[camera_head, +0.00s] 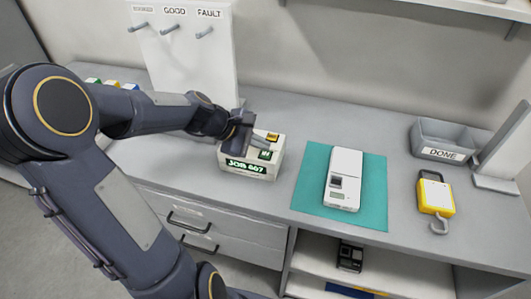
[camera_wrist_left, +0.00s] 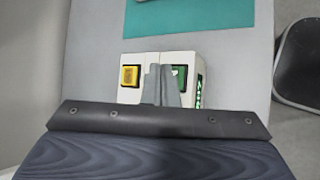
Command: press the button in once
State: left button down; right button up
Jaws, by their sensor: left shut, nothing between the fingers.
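A white box (camera_head: 233,173) stands on the grey table with a lit green display (camera_head: 246,167) reading what looks like JOB 667. Its top carries a yellow button (camera_head: 272,136) and a green button (camera_head: 265,155). My left gripper (camera_head: 264,143) is shut and empty, its fingertips over the box top. In the left wrist view the gripper (camera_wrist_left: 161,68) lies between the yellow button (camera_wrist_left: 130,76) and the green button (camera_wrist_left: 180,72), closer to the green one and partly covering it. I cannot tell whether the fingers touch the box. My right gripper is not in view.
A white device (camera_head: 346,165) lies on a teal mat (camera_head: 311,180) right of the box. Further right are a yellow device (camera_head: 436,196) and a grey DONE bin (camera_head: 443,154). A white hook board (camera_head: 190,65) stands behind my left arm. Table between box and mat is clear.

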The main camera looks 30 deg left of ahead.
aim_at(261, 154)
pick_arm(q)
jog(key=shift+f+b, duration=0.4)
jog(key=shift+f, duration=0.05)
jog(key=shift+f+b, duration=0.3)
jog(key=shift+f, duration=0.1)
dwell(0.7)
jog(key=shift+r, duration=0.1)
jog(key=shift+r+p, duration=0.75)
notch_tip(261, 154, up, 5)
jog(key=p, duration=0.4)
jog(key=shift+p, duration=0.3)
dwell(0.7)
